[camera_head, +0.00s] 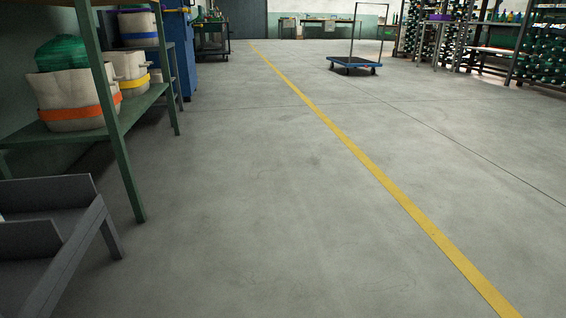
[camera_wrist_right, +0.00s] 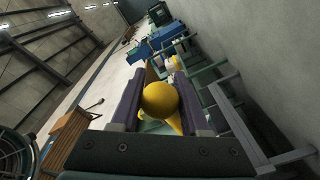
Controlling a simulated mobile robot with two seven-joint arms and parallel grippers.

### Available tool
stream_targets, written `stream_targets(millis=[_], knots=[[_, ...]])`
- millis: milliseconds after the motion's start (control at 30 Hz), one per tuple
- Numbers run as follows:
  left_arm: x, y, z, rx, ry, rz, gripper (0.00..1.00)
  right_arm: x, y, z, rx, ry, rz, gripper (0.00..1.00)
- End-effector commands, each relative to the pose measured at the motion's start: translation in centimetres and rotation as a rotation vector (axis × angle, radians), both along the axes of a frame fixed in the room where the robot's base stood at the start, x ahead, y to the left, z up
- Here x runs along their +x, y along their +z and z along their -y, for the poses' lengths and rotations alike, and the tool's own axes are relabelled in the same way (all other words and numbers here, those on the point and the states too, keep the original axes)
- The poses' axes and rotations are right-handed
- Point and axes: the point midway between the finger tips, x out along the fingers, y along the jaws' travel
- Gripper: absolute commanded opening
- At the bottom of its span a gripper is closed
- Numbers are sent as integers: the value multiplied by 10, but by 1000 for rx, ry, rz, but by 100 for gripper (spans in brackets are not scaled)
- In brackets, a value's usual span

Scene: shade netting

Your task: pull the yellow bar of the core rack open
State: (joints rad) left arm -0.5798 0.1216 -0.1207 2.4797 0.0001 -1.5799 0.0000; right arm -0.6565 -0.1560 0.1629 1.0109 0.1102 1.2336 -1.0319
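In the right wrist view, a round yellow thing (camera_wrist_right: 160,99) sits between the two dark purple fingers of my right gripper (camera_wrist_right: 159,90), which appear to press on both its sides. More yellow (camera_wrist_right: 174,124) shows just below it. I cannot tell whether this is the end of the yellow bar. The core rack cannot be made out for certain in either view. Neither gripper shows in the head view, and my left gripper is in no view.
A blue cart (camera_head: 354,62) stands far off. Racks of green spools (camera_head: 548,50) line the right. The middle floor is clear, with a yellow painted line (camera_head: 372,166).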

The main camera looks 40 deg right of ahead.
Motion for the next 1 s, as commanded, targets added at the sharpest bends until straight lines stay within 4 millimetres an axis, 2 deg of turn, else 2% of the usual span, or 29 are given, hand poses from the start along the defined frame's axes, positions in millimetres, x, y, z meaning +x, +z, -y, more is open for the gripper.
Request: stream_targets(millis=[33, 233, 567, 1000], knots=[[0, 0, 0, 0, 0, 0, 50, 0, 0, 0, 0, -1, -1, 52], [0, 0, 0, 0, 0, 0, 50, 0, 0, 0, -1, 0, 1, 73], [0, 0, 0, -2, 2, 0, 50, -6, 0, -2, 0, 0, -2, 73], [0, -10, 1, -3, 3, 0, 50, -81, -2, -27, 0, -1, -3, 73]])
